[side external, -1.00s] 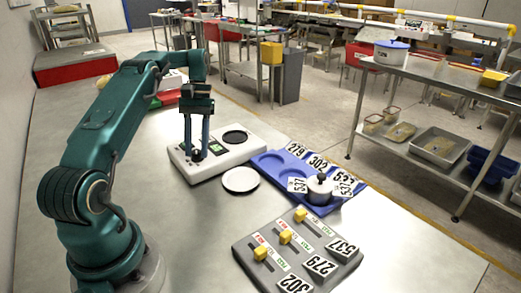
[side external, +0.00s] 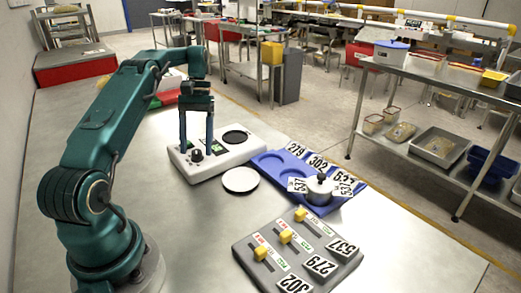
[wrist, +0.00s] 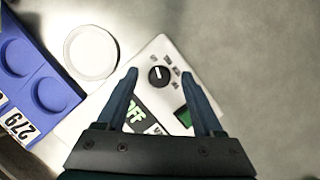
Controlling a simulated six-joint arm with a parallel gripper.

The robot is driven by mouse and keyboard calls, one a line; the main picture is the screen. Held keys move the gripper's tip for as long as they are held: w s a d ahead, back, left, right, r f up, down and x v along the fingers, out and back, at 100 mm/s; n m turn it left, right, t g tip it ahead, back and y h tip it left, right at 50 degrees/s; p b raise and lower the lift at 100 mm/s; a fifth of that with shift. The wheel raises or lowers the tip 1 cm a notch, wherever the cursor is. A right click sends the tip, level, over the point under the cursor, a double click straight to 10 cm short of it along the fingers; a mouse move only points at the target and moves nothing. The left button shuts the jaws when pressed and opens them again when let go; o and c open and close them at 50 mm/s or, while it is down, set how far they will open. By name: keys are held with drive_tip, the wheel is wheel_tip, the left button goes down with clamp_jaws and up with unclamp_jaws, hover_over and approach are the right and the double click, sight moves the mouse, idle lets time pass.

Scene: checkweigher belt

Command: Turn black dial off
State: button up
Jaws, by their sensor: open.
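The black dial (side external: 196,155) stands on the white scale unit (side external: 226,161), with a white pointer line on its top. In the wrist view the dial (wrist: 158,75) has its pointer toward the top of the picture, with small labels around its upper right side. A label reading OFF (wrist: 134,118) is on the unit below it. My gripper (side external: 196,147) is open and empty above the dial. In the wrist view its fingertips (wrist: 158,72) lie on either side of the dial, apart from it.
A round black plate (side external: 235,137) is on the unit, and a white disc (side external: 240,179) lies beside it. A blue tray (side external: 269,167) with number cards and a knobbed metal weight (side external: 320,190) is to the right. A grey slider panel (side external: 247,246) is in front.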

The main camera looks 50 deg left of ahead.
sight(196, 150)
drive_tip(key=shift+r, duration=1.55)
drive_tip(key=shift+s+r, duration=0.1)
drive_tip(key=shift+r, duration=0.15)
drive_tip(key=s+a+r, duration=0.4)
drive_tip(key=s+r, duration=0.2)
drive_tip(key=s, duration=0.4)
drive_tip(key=shift+s+r, duration=0.35)
drive_tip(key=shift+s, duration=0.05)
